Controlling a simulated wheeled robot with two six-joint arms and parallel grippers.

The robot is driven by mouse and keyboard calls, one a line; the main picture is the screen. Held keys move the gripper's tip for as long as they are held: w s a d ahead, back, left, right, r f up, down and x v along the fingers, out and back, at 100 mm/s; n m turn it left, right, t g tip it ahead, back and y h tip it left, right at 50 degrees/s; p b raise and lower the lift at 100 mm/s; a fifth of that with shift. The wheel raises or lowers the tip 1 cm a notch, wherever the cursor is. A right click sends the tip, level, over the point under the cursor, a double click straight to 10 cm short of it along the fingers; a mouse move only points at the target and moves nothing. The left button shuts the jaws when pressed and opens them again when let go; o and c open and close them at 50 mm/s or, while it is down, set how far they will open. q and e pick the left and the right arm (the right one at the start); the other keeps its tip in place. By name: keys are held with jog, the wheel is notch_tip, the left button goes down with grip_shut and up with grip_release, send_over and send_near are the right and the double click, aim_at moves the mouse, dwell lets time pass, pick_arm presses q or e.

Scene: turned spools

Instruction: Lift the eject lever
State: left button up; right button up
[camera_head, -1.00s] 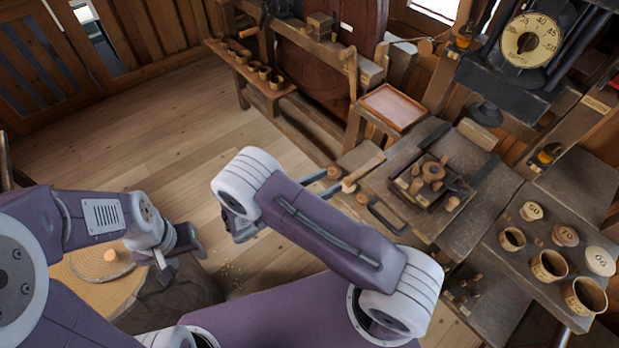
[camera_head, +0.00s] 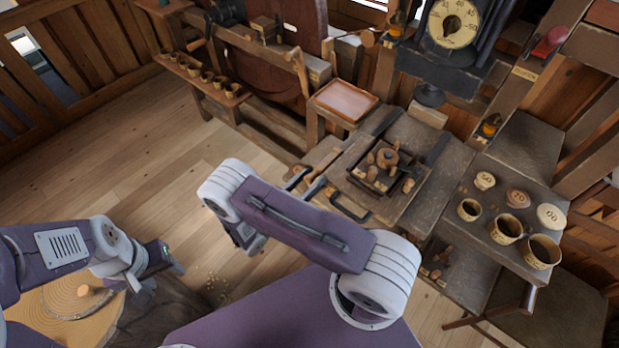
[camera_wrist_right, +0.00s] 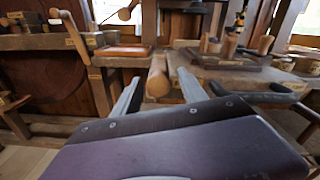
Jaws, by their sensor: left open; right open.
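A lever with a red knob (camera_head: 555,36) is at the upper right of the head view, beside a small lettered plate (camera_head: 525,73) too small to read. I cannot tell for sure that it is the eject lever. My right gripper (camera_wrist_right: 158,88) is open and empty in the right wrist view, its two fingers spread before the bench; in the head view it is mostly hidden behind my forearm, well left of the red knob. My left gripper (camera_head: 168,262) is at the lower left, open, far from the bench and touching no lever.
A round dial (camera_head: 453,24) hangs at the back. The bench carries a shallow tray (camera_head: 345,100), a block of wooden parts (camera_head: 388,160) and a black handle (camera_head: 350,212). Several cups (camera_head: 507,227) stand on the right shelf. A log stump (camera_head: 70,300) is at lower left. Open floor lies left.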

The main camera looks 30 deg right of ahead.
jog(key=shift+a+r, duration=0.1)
jog(key=shift+a, duration=0.2)
jog(key=shift+c, duration=0.7)
jog(key=shift+d, duration=0.1)
grip_shut()
